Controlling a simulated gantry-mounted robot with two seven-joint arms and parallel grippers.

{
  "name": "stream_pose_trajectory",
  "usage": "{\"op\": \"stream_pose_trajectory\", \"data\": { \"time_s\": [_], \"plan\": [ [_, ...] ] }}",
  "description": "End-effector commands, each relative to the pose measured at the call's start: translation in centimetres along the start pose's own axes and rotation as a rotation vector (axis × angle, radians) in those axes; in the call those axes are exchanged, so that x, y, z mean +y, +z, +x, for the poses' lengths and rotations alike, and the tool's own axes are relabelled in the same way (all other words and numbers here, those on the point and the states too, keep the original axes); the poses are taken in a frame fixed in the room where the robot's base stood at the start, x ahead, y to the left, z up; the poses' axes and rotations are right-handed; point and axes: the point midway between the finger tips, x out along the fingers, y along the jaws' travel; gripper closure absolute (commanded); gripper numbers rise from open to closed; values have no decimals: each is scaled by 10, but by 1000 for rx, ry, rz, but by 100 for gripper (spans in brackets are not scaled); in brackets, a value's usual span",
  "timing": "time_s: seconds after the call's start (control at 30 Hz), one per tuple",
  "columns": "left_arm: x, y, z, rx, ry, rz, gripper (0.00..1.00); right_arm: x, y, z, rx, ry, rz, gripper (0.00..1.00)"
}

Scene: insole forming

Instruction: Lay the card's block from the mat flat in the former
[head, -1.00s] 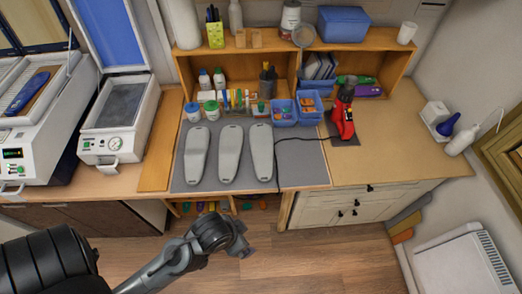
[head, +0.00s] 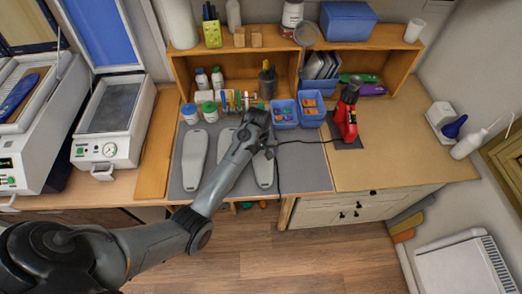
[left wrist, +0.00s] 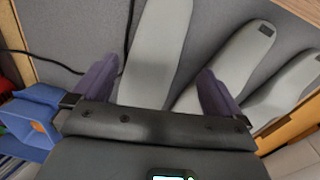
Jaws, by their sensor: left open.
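Three grey insole-shaped blocks lie side by side on the grey mat (head: 305,178): a left one (head: 194,160), a middle one (head: 219,166) partly behind my arm, and a right one (head: 264,172). My left gripper (head: 258,136) is open over the far end of the right block. In the left wrist view its purple fingers (left wrist: 157,88) stand apart on either side of a block (left wrist: 158,45); contact cannot be told. The other blocks (left wrist: 228,58) lie to the right there. A white machine (head: 110,128) with a gauge and raised blue lid, seemingly the former, stands left. I cannot make out a card.
Blue bins (head: 285,114) with small coloured parts stand just right of the gripper. A red tool (head: 346,115) with a black cable stands further right. Bottles and jars (head: 208,111) line the mat's back. Another white machine (head: 22,130) is at far left.

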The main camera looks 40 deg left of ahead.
Motion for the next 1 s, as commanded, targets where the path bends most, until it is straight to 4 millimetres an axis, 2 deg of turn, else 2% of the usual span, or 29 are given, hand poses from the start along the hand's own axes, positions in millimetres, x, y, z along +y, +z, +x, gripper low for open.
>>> {"op": "stream_pose_trajectory", "data": {
  "time_s": [0.3,0.57,0.9,1.0],
  "plan": [
    [1,0,41,-7,-1,-7,0,1,1,0,-3,3,-4,57],
    [2,0,55,-5,0,-7,0,3,2,0,-5,9,-12,57],
    [4,2,95,-5,-1,-5,0,2,1,-2,-4,7,-9,57],
    [3,2,101,-3,0,-6,0,2,1,-2,-4,6,-7,57]
  ]
}}
